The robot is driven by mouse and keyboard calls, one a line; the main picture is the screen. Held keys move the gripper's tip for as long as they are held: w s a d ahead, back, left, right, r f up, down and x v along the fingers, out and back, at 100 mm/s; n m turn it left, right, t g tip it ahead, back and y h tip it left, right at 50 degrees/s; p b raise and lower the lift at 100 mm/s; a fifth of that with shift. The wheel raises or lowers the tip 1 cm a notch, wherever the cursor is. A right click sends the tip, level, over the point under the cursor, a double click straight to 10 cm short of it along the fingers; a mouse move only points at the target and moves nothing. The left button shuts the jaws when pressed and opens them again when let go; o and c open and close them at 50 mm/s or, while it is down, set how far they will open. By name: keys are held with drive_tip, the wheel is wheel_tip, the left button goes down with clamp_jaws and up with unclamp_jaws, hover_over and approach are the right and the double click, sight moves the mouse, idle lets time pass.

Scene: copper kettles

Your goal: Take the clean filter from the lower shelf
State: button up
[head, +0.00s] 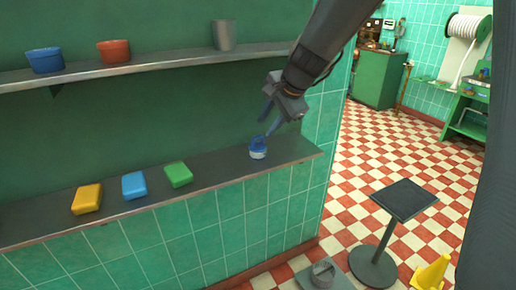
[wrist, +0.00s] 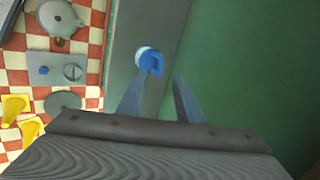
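A small blue and white piece (head: 258,149), which I take to be the clean filter, stands near the right end of the lower shelf (head: 222,170). In the wrist view the blue and white piece (wrist: 152,62) lies just beyond my fingertips, a little to the left of centre. My gripper (head: 266,124) hangs just above it, fingers pointing down. The wrist view shows my gripper (wrist: 157,82) open, with its two fingers apart and nothing between them. The piece appears clear of both fingers.
Yellow (head: 87,199), blue (head: 134,185) and green (head: 178,174) blocks lie further left on the lower shelf. The upper shelf (head: 150,67) above holds two bowls and a grey cup (head: 223,36). A dark-topped stand (head: 404,199) and a yellow floor sign (head: 430,274) stand at right.

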sight(260, 136)
drive_tip(key=x, duration=0.5)
drive_tip(key=shift+w+f+p, duration=0.15)
drive_tip(key=shift+f+p, duration=0.15)
drive_tip(key=shift+f, duration=0.05)
clamp_jaws()
